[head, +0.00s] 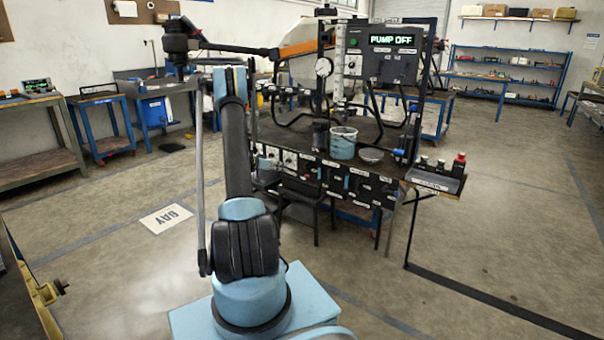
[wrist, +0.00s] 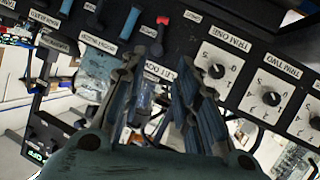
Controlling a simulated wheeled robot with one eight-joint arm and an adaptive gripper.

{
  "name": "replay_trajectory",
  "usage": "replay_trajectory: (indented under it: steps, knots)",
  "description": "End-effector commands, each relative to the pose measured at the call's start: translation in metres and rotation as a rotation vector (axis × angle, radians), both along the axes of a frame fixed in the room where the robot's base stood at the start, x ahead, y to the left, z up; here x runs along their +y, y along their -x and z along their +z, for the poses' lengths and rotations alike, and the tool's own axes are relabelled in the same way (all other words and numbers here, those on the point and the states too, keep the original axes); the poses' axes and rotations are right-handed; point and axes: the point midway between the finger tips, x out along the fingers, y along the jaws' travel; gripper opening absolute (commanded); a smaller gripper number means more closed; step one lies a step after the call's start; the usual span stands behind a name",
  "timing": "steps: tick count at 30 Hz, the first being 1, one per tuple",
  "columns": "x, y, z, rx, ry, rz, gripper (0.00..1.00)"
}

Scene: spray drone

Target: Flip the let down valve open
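The let down label (wrist: 158,70) shows in the wrist view on a dark panel, framed by the two fingers of my gripper (wrist: 160,62). The fingers are apart, one on each side of the label. A bluish part (wrist: 145,96) shows in the gap below the label. I cannot tell whether it is the valve's handle or whether a finger touches it. In the head view, the dark control panel (head: 340,180) runs along the bench front. My gripper is not seen there; my own arm covers the panel's left end.
The trim one knob (wrist: 216,70) and trim two knob (wrist: 270,98) are right of my fingers. A blue lever (wrist: 130,22) and a red-tipped lever (wrist: 162,20) are above. A pump off display (head: 391,39), bucket (head: 342,146) and bowl (head: 370,156) are at the bench.

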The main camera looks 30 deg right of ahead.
Motion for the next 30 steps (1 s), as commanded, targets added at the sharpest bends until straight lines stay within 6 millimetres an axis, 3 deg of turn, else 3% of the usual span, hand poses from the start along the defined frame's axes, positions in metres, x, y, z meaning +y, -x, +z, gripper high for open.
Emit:
replay_trajectory:
  steps: [21,30]
  knots:
    - [-0.113,-0.011,-0.045,0.001,-0.001,-0.002,0.29]
    - [-0.147,-0.014,-0.059,0.001,-0.002,-0.001,0.29]
